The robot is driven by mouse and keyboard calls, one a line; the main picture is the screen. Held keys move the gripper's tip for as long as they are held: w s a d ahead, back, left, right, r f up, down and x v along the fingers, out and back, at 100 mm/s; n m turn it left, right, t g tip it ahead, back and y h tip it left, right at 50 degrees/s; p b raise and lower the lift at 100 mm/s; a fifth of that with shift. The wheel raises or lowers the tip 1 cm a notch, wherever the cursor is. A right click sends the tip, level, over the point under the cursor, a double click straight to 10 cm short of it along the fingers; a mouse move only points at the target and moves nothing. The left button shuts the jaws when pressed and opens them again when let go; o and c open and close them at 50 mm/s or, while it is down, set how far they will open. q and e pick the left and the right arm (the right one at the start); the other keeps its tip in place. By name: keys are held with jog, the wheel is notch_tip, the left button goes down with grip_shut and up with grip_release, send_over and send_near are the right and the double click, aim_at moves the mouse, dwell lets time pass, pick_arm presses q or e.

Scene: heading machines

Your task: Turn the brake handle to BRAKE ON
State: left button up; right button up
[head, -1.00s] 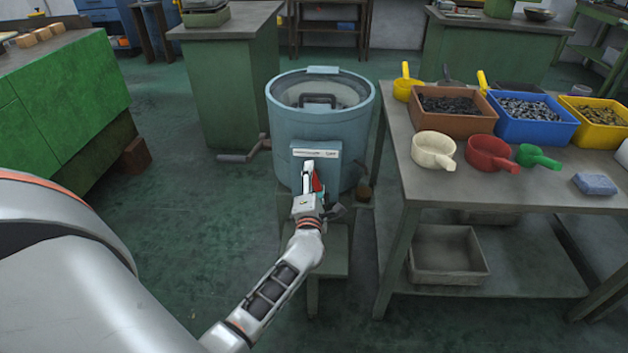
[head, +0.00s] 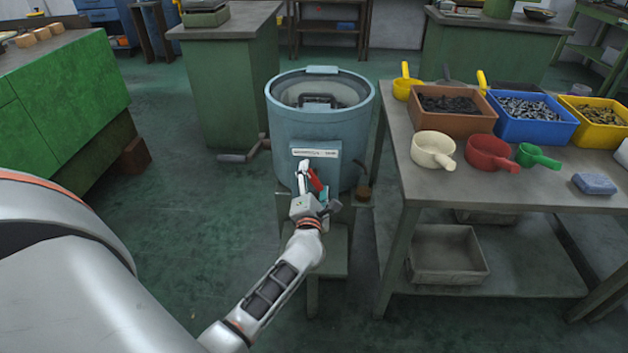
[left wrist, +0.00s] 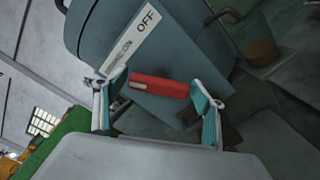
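The red brake handle (head: 316,181) is on the front of the blue-grey round machine (head: 318,127), below a white label plate (head: 316,153). In the head view its top leans left. In the left wrist view the red handle (left wrist: 160,86) lies between the two teal-padded fingertips of my left gripper (left wrist: 158,92). The fingers stand apart, with a gap visible at the right finger; contact at the left finger is unclear. The label (left wrist: 131,43) reads OFF at one end and ON toward the other. In the head view my left gripper (head: 313,190) partly covers the handle. My right gripper is not seen.
A workbench (head: 515,190) stands close on the right with scoops and bins of small parts. A small stand (head: 330,250) is under the machine. A green cabinet (head: 65,90) is at the left.

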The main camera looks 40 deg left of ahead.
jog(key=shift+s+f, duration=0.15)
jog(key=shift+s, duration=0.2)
pick_arm(q)
jog(key=shift+s+d, duration=0.1)
jog(key=shift+s, duration=0.1)
jog(key=v, duration=1.1)
jog(key=shift+s+d, duration=0.25)
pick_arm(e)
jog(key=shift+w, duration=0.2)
